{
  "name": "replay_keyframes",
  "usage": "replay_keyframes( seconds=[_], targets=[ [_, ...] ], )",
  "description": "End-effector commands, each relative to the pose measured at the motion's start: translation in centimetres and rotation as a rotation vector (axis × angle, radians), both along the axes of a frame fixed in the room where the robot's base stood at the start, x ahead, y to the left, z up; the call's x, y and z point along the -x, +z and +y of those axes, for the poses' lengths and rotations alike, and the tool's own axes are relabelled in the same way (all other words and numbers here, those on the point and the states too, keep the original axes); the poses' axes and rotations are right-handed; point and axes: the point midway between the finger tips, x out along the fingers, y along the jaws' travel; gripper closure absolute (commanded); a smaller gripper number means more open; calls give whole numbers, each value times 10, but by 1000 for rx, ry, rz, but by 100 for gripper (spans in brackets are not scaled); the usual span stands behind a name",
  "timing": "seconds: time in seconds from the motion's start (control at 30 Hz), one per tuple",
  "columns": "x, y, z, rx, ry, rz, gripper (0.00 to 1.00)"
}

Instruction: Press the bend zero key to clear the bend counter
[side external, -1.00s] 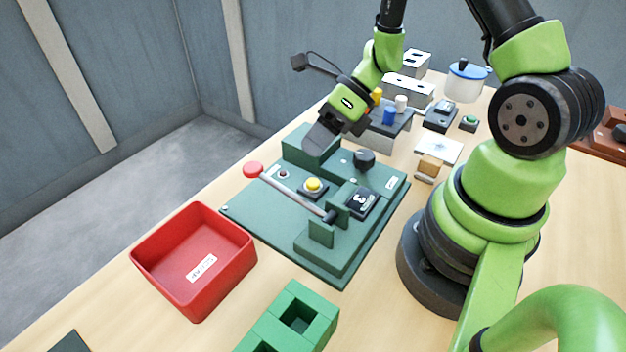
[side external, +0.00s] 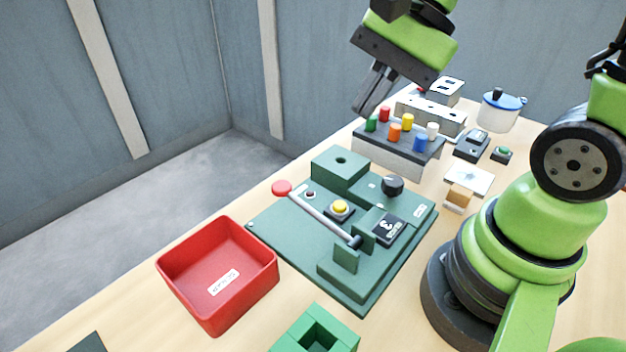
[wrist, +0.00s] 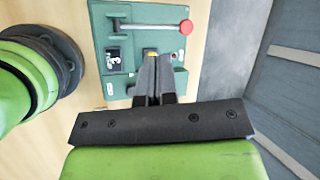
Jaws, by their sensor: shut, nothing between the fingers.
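The green bending bench (side external: 290,235) stands mid-table with a red-knobbed lever (side external: 318,214) across it. A yellow key (side external: 340,207) in a dark square mount sits beside the lever; I cannot read a label on it. A black counter display (side external: 388,228) beside it shows a rotated digit that looks like a 3. My gripper (side external: 367,104) is shut and empty, high above and behind the bench, clear of the key. In the wrist view, the gripper's fingertips (wrist: 152,58) overlap the line of sight to the yellow key (wrist: 152,51), hiding part of it.
A red bin (side external: 216,268) stands in front left of the bench, with a green block (side external: 290,335) nearer the camera. Behind the bench is a rack of coloured pegs (side external: 385,150). A dark knob (side external: 391,185) and a raised block (side external: 340,160) rise from the bench.

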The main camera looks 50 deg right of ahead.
Motion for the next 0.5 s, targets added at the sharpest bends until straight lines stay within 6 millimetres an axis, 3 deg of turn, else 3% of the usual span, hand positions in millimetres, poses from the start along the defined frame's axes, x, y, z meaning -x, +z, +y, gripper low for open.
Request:
replay_keyframes(
  seconds=[0.2, 0.5],
  targets=[
    [39, 43, 0, 354, 428, -361, 100],
    [66, 65, -10, 644, 686, -598, 100]
  ],
)
